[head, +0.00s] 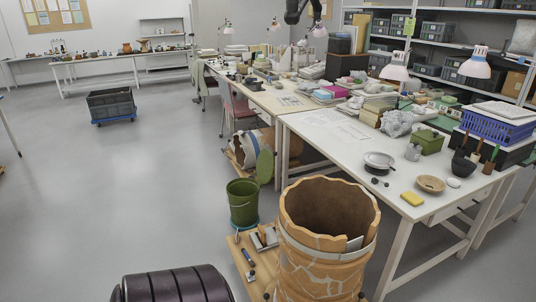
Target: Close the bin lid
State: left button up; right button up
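The green bin (243,205) stands upright near the middle of the head view, beside the large cracked clay vessel. Its mouth is open and its dark inside shows. The green round lid (265,165) stands up steeply at the bin's back right, so the bin is open. A blue ring (244,226) shows around the bin's foot. Neither of my grippers can be made out in this view, and nothing is seen touching the bin or the lid.
A large jagged-rimmed clay vessel (328,245) stands close right of the bin. A wooden board (238,258) with tools lies in front. The white worktable (330,150) is behind at right. A grey crate (112,105) sits on a blue dolly; the left floor is clear.

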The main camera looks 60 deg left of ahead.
aim_at(266, 163)
jog(key=u, duration=2.25)
jog(key=i+j, duration=0.25)
jog(key=i, duration=0.2)
jog(key=i+j, duration=0.3)
jog(key=i, duration=0.15)
jog(key=l+z, duration=0.05)
